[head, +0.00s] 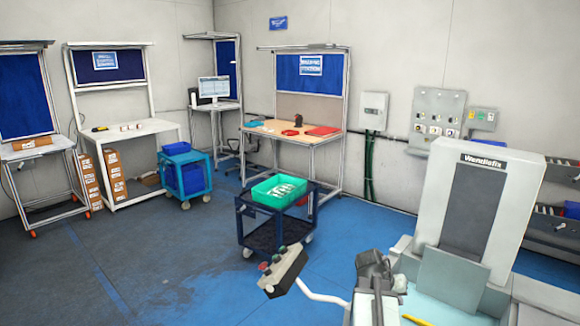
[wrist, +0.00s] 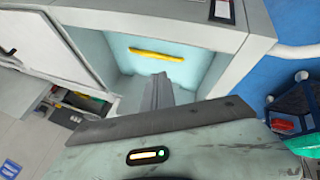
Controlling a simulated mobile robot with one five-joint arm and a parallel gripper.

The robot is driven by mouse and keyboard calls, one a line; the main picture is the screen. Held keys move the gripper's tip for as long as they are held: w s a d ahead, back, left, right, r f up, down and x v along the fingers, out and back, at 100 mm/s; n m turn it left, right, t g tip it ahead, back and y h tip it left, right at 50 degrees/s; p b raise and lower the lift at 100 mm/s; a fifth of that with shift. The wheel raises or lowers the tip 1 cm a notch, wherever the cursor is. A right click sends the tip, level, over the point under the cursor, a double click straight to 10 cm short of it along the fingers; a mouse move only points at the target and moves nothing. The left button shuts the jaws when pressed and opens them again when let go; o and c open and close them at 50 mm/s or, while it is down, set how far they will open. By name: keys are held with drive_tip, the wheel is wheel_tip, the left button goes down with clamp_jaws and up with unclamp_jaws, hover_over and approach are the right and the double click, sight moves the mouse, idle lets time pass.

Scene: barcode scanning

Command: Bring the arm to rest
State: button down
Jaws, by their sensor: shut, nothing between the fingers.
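In the wrist view my gripper (wrist: 160,78) shows as narrow grey fingers, shut together with nothing between them. They point into a pale teal recess of a light grey machine (wrist: 205,60). A yellow bar (wrist: 155,54) lies in that recess, past the fingertips and apart from them in the picture. In the head view the dark grey end of my arm (head: 374,270) is raised at the lower right, in front of the machine (head: 441,170). The fingers cannot be made out there.
A control box (head: 283,271) on a white bent pipe stands left of my arm. Beyond it is a dark blue cart (head: 247,226) with a green crate (head: 263,192). A workbench (head: 330,140) stands at the back wall. Blue floor at the left front is clear.

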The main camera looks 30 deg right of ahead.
drive_tip(key=w+a+f+n+t+y, duration=0.1)
drive_tip(key=w+a+n, duration=0.1)
drive_tip(key=w+a, duration=0.5)
drive_tip(key=w+a+f+n+t+y, duration=0.15)
drive_tip(key=w+a, duration=0.25)
drive_tip(key=a, duration=0.7)
drive_tip(key=w+a+n, duration=0.2)
drive_tip(key=w+a, duration=0.3)
drive_tip(key=a, duration=0.3)
drive_tip(key=s+a+f+n+g+y, duration=0.1)
drive_tip(key=a+n+y, duration=0.1)
drive_tip(key=a, duration=0.9)
drive_tip(key=s+a+f+n+g+y, duration=0.1)
drive_tip(key=a+n+y, duration=0.1)
drive_tip(key=a, duration=0.8)
drive_tip(key=shift+s+a+f+n, duration=0.3)
drive_tip(key=shift+a+f+n, duration=0.05)
drive_tip(key=shift+a+f, duration=0.05)
drive_tip(key=shift+y, duration=0.25)
